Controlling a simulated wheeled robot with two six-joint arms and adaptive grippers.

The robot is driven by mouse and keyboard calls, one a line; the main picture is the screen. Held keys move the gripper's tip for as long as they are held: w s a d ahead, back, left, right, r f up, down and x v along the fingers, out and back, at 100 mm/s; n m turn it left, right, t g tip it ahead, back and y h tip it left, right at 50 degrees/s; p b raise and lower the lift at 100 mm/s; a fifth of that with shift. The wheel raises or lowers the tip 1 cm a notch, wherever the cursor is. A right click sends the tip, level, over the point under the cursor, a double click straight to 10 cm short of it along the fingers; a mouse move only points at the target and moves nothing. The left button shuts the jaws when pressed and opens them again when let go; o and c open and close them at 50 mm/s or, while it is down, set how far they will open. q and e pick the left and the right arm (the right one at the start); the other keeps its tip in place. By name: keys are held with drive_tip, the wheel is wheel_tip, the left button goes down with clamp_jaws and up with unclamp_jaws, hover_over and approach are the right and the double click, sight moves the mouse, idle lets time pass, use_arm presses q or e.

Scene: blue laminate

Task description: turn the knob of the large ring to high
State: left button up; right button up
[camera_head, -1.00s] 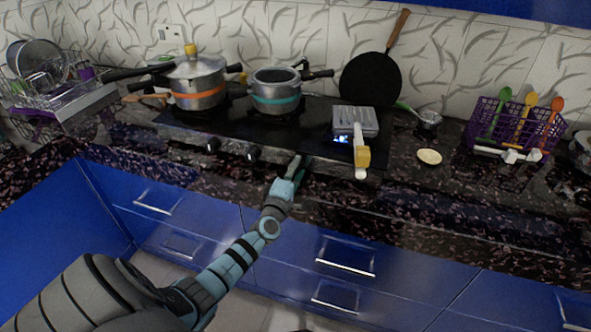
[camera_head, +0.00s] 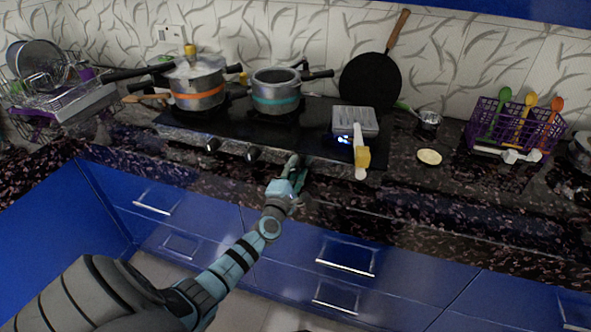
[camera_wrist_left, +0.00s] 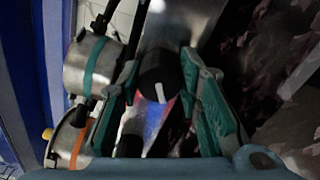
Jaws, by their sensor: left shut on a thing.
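My left gripper (camera_head: 296,165) reaches the front edge of the black cooktop (camera_head: 231,131), right of the two visible knobs. In the left wrist view its two teal fingers (camera_wrist_left: 159,70) are closed on the sides of a dark round knob (camera_wrist_left: 158,78). A white pointer mark shows on this knob's face. In the head view the gripper covers the held knob. The other knobs, a left one (camera_head: 212,145) and a middle one (camera_head: 252,154), stand free on the front strip. I cannot tell from the frames which ring each knob serves. My right gripper is out of view.
An orange-banded pot (camera_head: 198,88) and a teal-banded pot (camera_head: 276,92) stand on the cooktop.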

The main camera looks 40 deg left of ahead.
use_arm(q)
drive_tip(key=o, duration=1.1)
drive_tip(key=shift+o, duration=0.2)
